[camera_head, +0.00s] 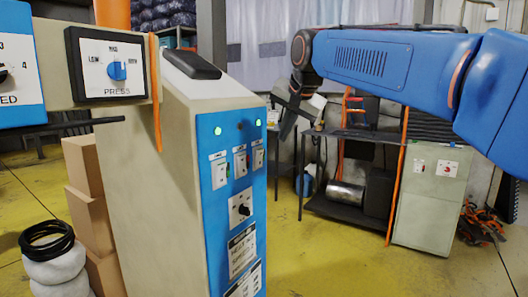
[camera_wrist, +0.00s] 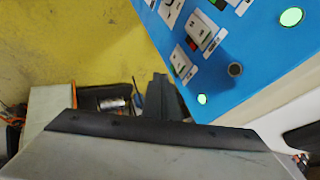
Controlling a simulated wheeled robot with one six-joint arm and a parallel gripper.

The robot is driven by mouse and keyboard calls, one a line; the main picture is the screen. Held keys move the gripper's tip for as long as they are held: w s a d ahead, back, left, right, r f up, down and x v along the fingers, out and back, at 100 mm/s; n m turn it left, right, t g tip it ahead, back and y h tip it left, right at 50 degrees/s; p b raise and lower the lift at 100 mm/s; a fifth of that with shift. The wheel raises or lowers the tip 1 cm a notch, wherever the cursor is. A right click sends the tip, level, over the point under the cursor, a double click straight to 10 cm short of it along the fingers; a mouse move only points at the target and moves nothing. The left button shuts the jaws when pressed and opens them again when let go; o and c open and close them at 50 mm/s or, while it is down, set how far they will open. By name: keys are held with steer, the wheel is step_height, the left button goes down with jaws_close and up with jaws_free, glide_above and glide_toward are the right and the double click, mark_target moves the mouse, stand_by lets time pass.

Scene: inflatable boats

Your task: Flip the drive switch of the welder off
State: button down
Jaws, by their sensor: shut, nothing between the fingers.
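The welder cabinet (camera_head: 165,150) has a blue front panel (camera_head: 216,262) with three rocker switches in a row: left switch (camera_head: 220,170), middle switch (camera_head: 240,161) and right switch (camera_head: 258,155). Their labels are too small to read, so I cannot tell which is the drive switch. In the wrist view the blue panel (camera_wrist: 270,50) shows tilted at upper right, with a switch showing red (camera_wrist: 203,30) and another (camera_wrist: 183,62) nearer my fingers. My gripper (camera_head: 287,130) is shut and empty, right of the panel and apart from it; its fingertips also show in the wrist view (camera_wrist: 160,84).
Two green lamps (camera_head: 218,131) and a dark button (camera_head: 241,125) sit above the switches; a black knob (camera_head: 242,209) is below. A press control box (camera_head: 108,65) is at left. A black shelf (camera_head: 345,207) and grey cabinet (camera_head: 428,220) stand behind.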

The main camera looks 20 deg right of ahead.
mark_target(262, 152)
steer(key=w+a+f, duration=0.3)
steer(key=w+f, duration=0.4)
steer(key=w, duration=0.2)
steer(key=shift+f, duration=0.15)
stand_by(0.4)
steer(key=shift+w, duration=0.15)
steer(key=shift+w+a, duration=0.2)
steer(key=shift+a, duration=0.05)
steer(key=shift+r, duration=0.25)
steer(key=shift+r, duration=0.65)
